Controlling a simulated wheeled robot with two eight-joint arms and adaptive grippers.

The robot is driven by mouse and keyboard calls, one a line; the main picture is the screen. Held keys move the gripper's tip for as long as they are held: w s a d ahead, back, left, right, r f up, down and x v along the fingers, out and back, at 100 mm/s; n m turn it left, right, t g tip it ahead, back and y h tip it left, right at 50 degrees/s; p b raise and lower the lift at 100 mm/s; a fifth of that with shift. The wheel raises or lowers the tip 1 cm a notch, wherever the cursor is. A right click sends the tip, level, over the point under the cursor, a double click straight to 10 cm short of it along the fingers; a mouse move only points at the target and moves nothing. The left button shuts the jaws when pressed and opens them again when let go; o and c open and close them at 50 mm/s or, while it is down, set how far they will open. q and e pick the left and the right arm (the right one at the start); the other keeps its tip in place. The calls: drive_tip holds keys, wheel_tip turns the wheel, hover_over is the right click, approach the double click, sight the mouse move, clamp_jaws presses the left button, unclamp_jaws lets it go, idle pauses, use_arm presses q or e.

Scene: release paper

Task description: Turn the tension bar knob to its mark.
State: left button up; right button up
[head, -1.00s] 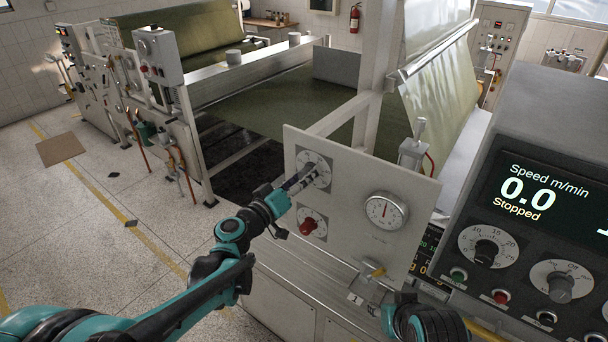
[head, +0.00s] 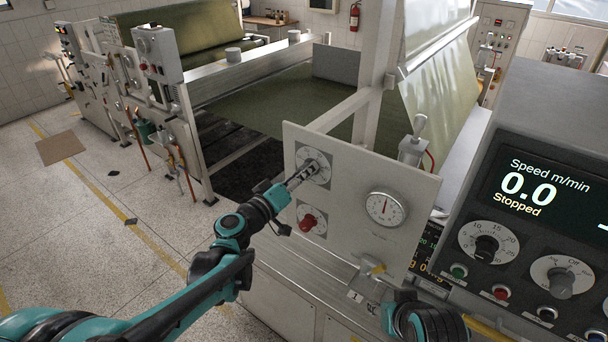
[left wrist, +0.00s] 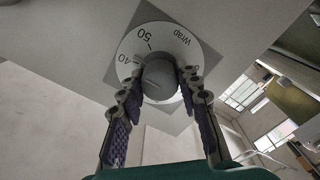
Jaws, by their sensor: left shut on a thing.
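The knob (left wrist: 159,80) is a round grey one in the middle of a white dial (left wrist: 196,50) printed "Wrap", "50" and "40", seen turned over in the left wrist view. In the head view the dial (head: 316,159) is at the upper left of a pale upright panel. My left gripper (head: 311,170) reaches it from the lower left. In the left wrist view its two padded fingers (left wrist: 158,84) are closed on opposite sides of the knob. A dark tick shows beside 50. The knob's pointer is not clear.
Below the dial is a red knob (head: 308,222) on its own dial, close under my gripper. A round gauge (head: 386,208) with a red needle is to the right. A console (head: 545,190) reading 0.0, Stopped, stands at the right.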

use_arm(q)
drive_tip(key=n+b, duration=0.2)
drive_tip(key=n, duration=0.4)
drive_tip(key=shift+f+b, duration=0.1)
drive_tip(key=shift+b, duration=0.25)
drive_tip(key=n+b, duration=0.1)
drive_tip(key=n, duration=0.2)
drive_tip(key=shift+n, duration=0.3)
drive_tip(key=shift+n+b, duration=0.45)
drive_tip(key=shift+n, duration=0.95)
drive_tip(key=o, duration=1.2)
drive_tip(key=shift+c, duration=0.2)
drive_tip(key=shift+s+a, duration=0.1)
drive_tip(key=v, duration=1.2)
